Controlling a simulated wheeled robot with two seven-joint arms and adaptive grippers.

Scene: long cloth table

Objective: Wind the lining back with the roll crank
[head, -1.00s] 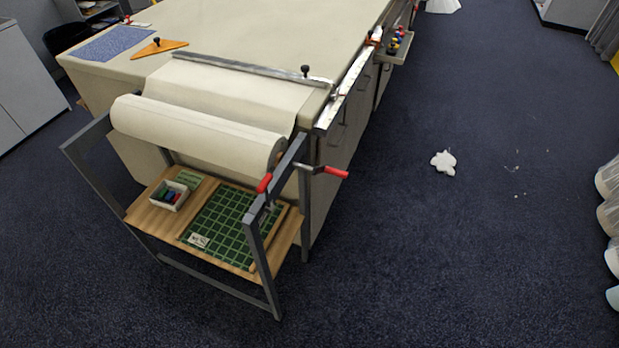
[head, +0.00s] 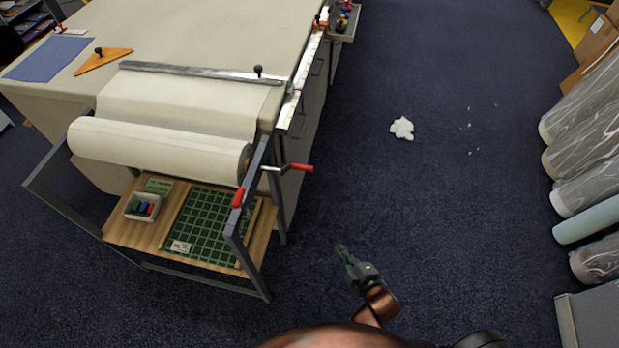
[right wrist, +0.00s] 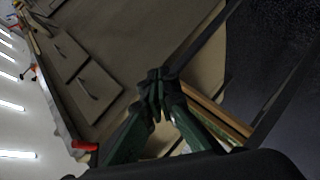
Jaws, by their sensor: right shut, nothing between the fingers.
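The roll of cream lining (head: 160,150) lies in a grey metal stand (head: 255,180) at the near end of the long table. A sheet of lining (head: 185,105) runs from it onto the tabletop. The roll crank (head: 285,168) is at the roll's right end and has a red grip (head: 301,168) pointing right; another red handle (head: 238,198) is on the stand's post. My right gripper (head: 342,250) is shut and empty, in the air to the right of and nearer than the crank, apart from it. It also shows in the right wrist view (right wrist: 155,85). My left gripper is not in view.
A metal bar (head: 190,73) lies across the lining. The stand's shelf (head: 120,230) holds a green cutting mat (head: 210,225) and a small white box (head: 142,207). A white scrap (head: 402,128) lies on the open carpet; wrapped rolls (head: 580,150) line the right side.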

